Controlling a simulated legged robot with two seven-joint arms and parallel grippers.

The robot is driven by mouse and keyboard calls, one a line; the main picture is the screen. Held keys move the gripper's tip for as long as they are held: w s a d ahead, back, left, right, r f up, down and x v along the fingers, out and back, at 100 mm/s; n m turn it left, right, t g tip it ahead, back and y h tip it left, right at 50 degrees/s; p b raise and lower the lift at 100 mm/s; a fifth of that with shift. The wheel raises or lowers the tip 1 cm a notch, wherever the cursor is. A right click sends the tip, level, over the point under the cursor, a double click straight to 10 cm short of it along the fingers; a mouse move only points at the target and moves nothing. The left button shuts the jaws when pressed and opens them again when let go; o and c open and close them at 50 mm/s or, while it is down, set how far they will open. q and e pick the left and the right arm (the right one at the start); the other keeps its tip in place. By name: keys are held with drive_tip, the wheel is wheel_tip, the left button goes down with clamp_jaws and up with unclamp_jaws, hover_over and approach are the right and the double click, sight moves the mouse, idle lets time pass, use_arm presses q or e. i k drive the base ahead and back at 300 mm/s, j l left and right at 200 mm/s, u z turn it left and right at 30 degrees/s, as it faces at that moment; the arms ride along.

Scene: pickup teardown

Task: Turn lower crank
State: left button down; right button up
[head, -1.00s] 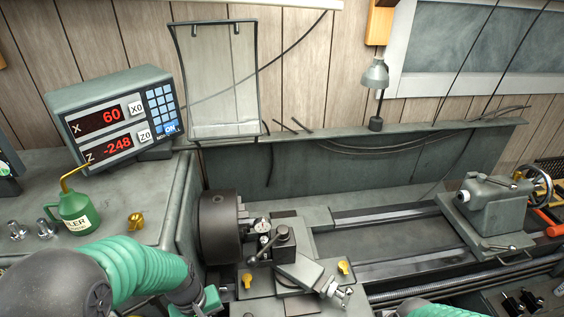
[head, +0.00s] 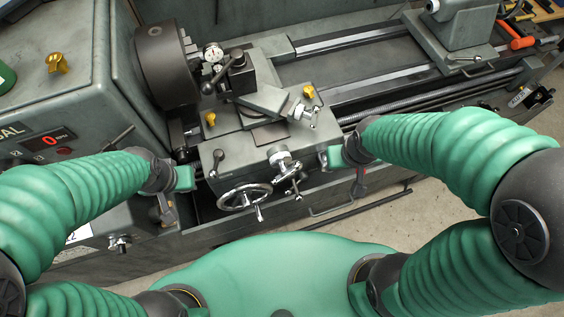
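A lathe carriage (head: 235,165) is in the middle of the head view. A spoked handwheel crank (head: 245,197) with a handle sits low on its front. A smaller crank (head: 284,158) is above and right of it, and another small crank handle (head: 303,113) is on the slide on top. My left gripper (head: 178,192) is left of the handwheel, apart from it. My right gripper (head: 346,168) is at the carriage's right side, right of the smaller crank. Both point down and away from me, and no crank shows in either. Their finger gaps are not clear from this angle.
The dark chuck (head: 165,66) stands behind the carriage at the left, with the grey headstock (head: 95,60) beside it. The tailstock (head: 455,35) is at the far right. A thin horizontal bar (head: 350,212) runs low along the front. Floor shows at the lower right.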

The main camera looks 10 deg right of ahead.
sight(280, 160)
drive_tip(key=k+j+z, duration=0.15)
drive_tip(key=j+z, duration=0.25)
drive_tip(key=k+j+z, duration=0.2)
drive_tip(key=z, duration=0.25)
drive_tip(key=j, duration=0.1)
